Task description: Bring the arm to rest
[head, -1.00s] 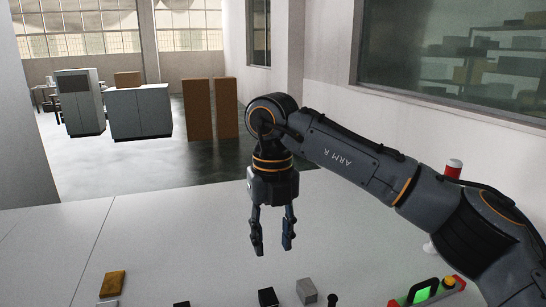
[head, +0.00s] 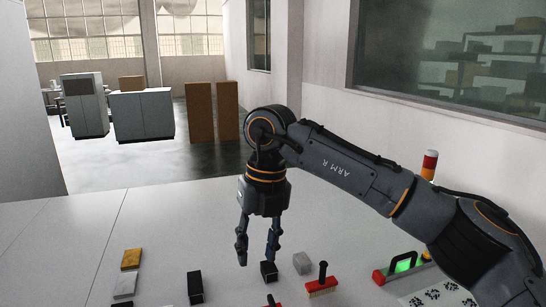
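My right arm comes in from the right, and its gripper (head: 257,260) points down over the white table (head: 160,222). Its two fingers are spread apart with nothing seen between them. A black block (head: 268,272) shows just below the right-hand fingertip; I cannot tell if they touch. My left gripper is not in view.
A signal light (head: 429,165) stands behind my arm.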

